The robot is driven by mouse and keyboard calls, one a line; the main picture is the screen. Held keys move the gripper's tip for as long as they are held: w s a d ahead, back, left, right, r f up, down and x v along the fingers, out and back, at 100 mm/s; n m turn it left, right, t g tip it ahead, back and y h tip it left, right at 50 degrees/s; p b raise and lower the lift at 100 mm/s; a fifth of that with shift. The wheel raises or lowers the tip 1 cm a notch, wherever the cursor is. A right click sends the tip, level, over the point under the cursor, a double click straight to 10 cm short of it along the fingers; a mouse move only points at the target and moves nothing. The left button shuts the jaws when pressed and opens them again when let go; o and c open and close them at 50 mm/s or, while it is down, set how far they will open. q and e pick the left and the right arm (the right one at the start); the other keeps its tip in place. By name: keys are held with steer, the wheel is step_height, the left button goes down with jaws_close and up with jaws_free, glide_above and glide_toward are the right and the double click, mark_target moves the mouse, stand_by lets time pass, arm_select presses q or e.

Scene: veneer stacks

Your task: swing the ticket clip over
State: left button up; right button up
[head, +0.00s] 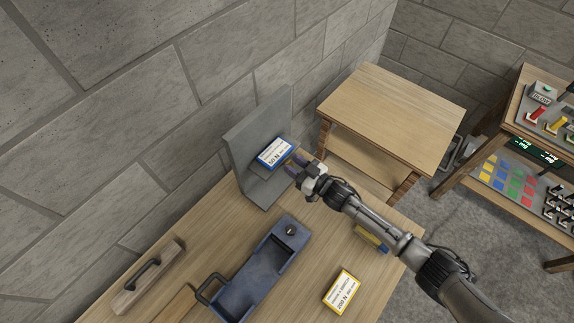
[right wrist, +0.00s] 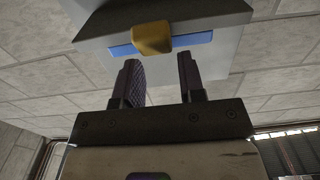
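A grey upright metal stand (head: 240,150) stands at the back of the near wooden table, with a blue-edged ticket marked 50 N (head: 274,153) on it. My right gripper (head: 293,165) is just right of this ticket. In the right wrist view, a brass-coloured tab (right wrist: 153,38), which may be the ticket clip, sticks out from a grey part with a blue strip (right wrist: 192,40). The right gripper (right wrist: 161,72) is open there, its two dark fingers apart below the tab with nothing visible between them. My left gripper is not in view.
On the table are a blue metal tray (head: 237,293) with a handle, a wooden block with a dark handle (head: 148,277), and a yellow-edged card marked 200 N (head: 341,292). A blue and yellow item (head: 371,239) lies partly under my right arm. An empty wooden side table (head: 390,110) stands behind.

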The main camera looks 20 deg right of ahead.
steer(key=shift+o, duration=1.4)
steer(key=shift+w+a, duration=0.1)
steer(key=shift+w, duration=0.05)
steer(key=shift+o, duration=0.3)
steer(key=shift+f, duration=0.1)
steer(key=shift+s+d+p, duration=0.35)
steer(key=shift+s, duration=0.1)
steer(key=p+v, duration=0.2)
steer(key=v, duration=0.4)
steer(key=shift+p, duration=0.4)
steer(key=shift+s, duration=0.1)
